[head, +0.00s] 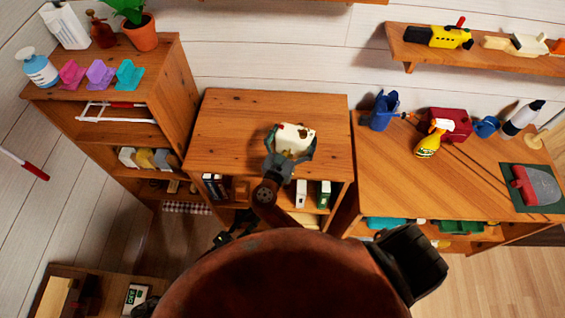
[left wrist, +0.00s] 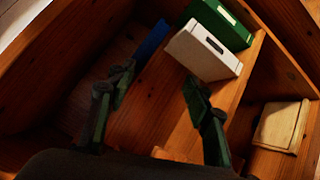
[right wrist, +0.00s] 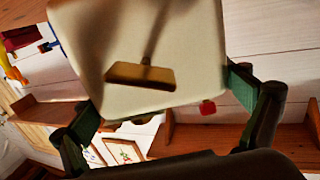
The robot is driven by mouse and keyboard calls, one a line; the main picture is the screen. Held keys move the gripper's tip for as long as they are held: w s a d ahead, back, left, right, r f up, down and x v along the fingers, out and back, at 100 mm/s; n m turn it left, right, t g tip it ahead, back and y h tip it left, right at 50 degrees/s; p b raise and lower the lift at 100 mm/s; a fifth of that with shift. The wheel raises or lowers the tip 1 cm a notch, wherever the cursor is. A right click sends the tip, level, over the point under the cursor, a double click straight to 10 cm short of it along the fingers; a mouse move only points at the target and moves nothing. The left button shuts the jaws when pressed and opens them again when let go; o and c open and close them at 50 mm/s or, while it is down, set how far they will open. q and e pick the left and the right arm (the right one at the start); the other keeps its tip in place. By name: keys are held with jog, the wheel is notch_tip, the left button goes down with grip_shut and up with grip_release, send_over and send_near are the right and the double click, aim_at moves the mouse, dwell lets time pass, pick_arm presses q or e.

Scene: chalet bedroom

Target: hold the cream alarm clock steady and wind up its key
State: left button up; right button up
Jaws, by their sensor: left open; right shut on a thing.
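The cream alarm clock (head: 296,136) is above the middle cabinet's top in the head view. My right gripper (head: 290,147) is shut on it, with one finger on each side. In the right wrist view, the pale clock body (right wrist: 190,45) fills the space between the fingers. A flat brass-coloured key (right wrist: 141,75) shows on its face, clear of the fingers. I cannot tell whether the clock touches the cabinet top. My left gripper (left wrist: 158,82) is open and empty in its wrist view, before the shelf compartment.
The middle cabinet (head: 225,130) has a bare top around the clock. White (left wrist: 204,50) and green (left wrist: 222,22) book-like items stand in its shelf. A left cabinet (head: 165,80) and a right desk (head: 385,180) flank it. A spray bottle (head: 431,140) stands on the desk.

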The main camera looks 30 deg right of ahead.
pick_arm(q)
notch_tip(320, 180, up, 5)
jog(key=n+h, duration=0.2)
jog(key=n, duration=0.2)
jog(key=n+t+h, duration=0.1)
jog(key=n+h, duration=0.2)
jog(key=h, duration=0.2)
send_near(288, 155)
jog(key=x, duration=0.6)
jog(key=shift+d+r, duration=0.2)
jog(key=shift+r, duration=0.1)
jog(key=shift+c, duration=0.4)
jog(key=c, duration=1.1)
jog(key=shift+o, duration=0.2)
jog(key=shift+a+m+g, duration=0.1)
jog(key=shift+m+g, duration=1)
jog(key=shift+m, duration=0.6)
jog(key=o, duration=1.1)
jog(key=shift+o, duration=0.2)
